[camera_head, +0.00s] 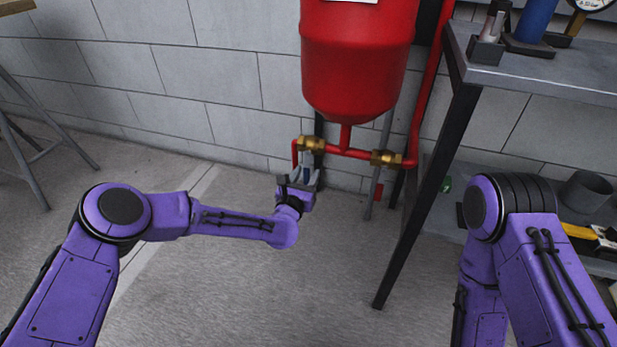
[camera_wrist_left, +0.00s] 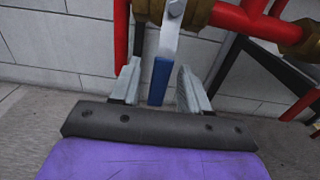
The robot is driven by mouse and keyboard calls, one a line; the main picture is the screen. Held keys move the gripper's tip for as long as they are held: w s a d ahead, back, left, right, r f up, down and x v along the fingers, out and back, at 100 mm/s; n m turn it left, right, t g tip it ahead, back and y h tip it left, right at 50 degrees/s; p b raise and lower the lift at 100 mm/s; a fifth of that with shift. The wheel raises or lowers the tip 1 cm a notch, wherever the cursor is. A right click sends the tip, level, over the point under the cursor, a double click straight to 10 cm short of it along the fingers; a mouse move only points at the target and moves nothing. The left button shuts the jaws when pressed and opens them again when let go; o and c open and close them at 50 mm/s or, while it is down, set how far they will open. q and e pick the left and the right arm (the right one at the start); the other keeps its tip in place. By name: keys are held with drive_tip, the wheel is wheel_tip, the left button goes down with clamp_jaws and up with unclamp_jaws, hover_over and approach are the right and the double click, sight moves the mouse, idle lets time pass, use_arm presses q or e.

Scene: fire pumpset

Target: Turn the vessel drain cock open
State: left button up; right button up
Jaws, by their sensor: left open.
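The red vessel (camera_head: 358,60) hangs at the wall above a red pipe with two brass valves. The left brass valve (camera_head: 311,144) has a lever hanging down, with a blue sleeve (camera_wrist_left: 160,80) on its lower part. I take this as the drain cock, though no label shows. My left gripper (camera_head: 302,178) is just below this valve, open. In the left wrist view its fingers (camera_wrist_left: 158,88) stand on either side of the blue sleeve, with gaps visible. The right brass valve (camera_head: 386,158) has a red-tipped lever (camera_head: 379,192) hanging down. My right gripper is out of view.
A grey metal bench (camera_head: 540,75) stands at the right, its dark leg (camera_head: 430,195) slanting near the right valve. A red riser pipe (camera_head: 428,90) runs beside the vessel. The concrete floor below the valves is clear. A stool's legs show far left.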

use_arm(q)
drive_tip(key=shift+x, duration=0.8)
drive_tip(key=shift+w+d+b, duration=0.15)
drive_tip(key=shift+w+b, duration=0.15)
drive_tip(key=shift+w, duration=0.25)
clamp_jaws()
drive_tip(key=shift+a+m, duration=0.25)
drive_tip(key=shift+m, duration=0.15)
drive_tip(key=shift+w+a+m, duration=0.2)
drive_tip(key=shift+a+m, duration=0.35)
drive_tip(key=shift+m, duration=0.45)
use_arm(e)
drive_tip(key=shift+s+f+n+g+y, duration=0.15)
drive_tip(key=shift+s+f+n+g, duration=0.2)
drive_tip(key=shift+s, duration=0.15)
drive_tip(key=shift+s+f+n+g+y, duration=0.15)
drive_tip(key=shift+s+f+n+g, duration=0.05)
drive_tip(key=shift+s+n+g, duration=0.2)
use_arm(q)
unclamp_jaws()
